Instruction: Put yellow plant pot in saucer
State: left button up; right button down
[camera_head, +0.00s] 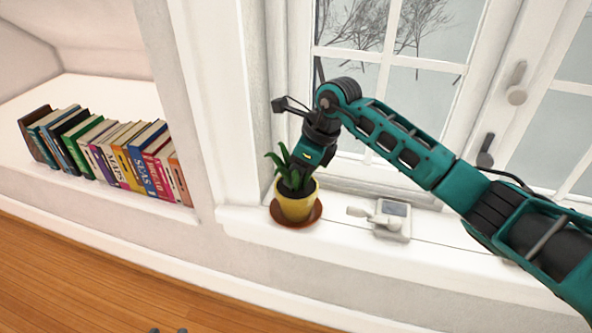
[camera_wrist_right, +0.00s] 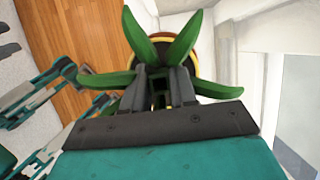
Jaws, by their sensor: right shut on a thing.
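The yellow plant pot (camera_head: 297,205) holds a green leafy plant (camera_head: 280,165) and stands at the left end of the white windowsill. The brown-red saucer (camera_head: 313,217) shows around and below the pot's base, and the pot appears to be in it. Whether the base rests fully on the saucer is hard to tell. My right gripper (camera_head: 307,172) reaches down from above at the pot's rim and is shut on the pot. In the right wrist view the fingers (camera_wrist_right: 165,90) go down among the green leaves (camera_wrist_right: 150,40), with a bit of yellow rim (camera_wrist_right: 190,45) behind.
A white device with a grey panel (camera_head: 392,217) lies on the sill right of the saucer. The window with its dark handles (camera_head: 516,85) is behind my arm. A row of books (camera_head: 110,150) stands in the niche at left. Wooden floor (camera_head: 100,275) lies below.

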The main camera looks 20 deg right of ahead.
jog(key=c, duration=0.9)
grip_release()
